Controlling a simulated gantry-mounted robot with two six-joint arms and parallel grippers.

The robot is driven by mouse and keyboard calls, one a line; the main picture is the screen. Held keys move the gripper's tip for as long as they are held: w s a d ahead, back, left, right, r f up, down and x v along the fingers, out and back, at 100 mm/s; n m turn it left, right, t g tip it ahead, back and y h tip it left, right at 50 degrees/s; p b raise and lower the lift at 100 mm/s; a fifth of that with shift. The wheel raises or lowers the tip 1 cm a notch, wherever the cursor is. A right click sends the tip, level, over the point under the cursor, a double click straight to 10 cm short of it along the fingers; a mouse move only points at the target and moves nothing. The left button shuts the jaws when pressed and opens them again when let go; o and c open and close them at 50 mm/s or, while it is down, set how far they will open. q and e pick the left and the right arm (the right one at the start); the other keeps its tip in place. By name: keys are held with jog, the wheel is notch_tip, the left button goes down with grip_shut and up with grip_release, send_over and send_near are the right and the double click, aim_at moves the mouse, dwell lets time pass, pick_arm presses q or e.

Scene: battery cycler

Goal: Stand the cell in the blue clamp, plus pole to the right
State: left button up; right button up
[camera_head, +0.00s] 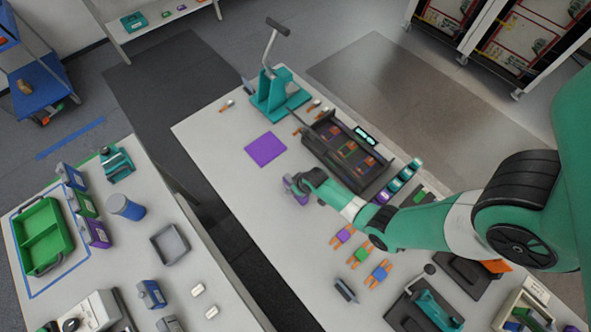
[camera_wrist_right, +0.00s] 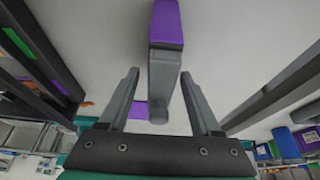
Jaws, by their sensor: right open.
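My right gripper (camera_head: 298,184) reaches in from the right over the white bench; in the right wrist view (camera_wrist_right: 158,85) its two fingers are open. A grey piece with a purple face (camera_wrist_right: 166,25) extends between the fingers, with a gap on each side. It also shows as a purple-grey block (camera_head: 293,187) at the gripper in the head view, partly hidden. I cannot make out its poles. A blue block with orange prongs (camera_head: 379,273) lies on the bench, beside a green one (camera_head: 361,255) and a purple one (camera_head: 342,236). My left gripper is not in view.
A black tray (camera_head: 372,180) and a teal lever press (camera_head: 275,100) stand behind. A purple mat (camera_head: 265,149) lies left of the tray. Another teal lever device (camera_head: 430,310) stands front right. The left table holds a green bin (camera_head: 43,235) and labelled boxes. The bench's left middle is clear.

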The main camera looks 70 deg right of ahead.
jog(key=p+v, duration=0.7)
jog(key=v, duration=0.1)
jog(key=shift+w, duration=0.1)
jog(key=shift+f, duration=0.1)
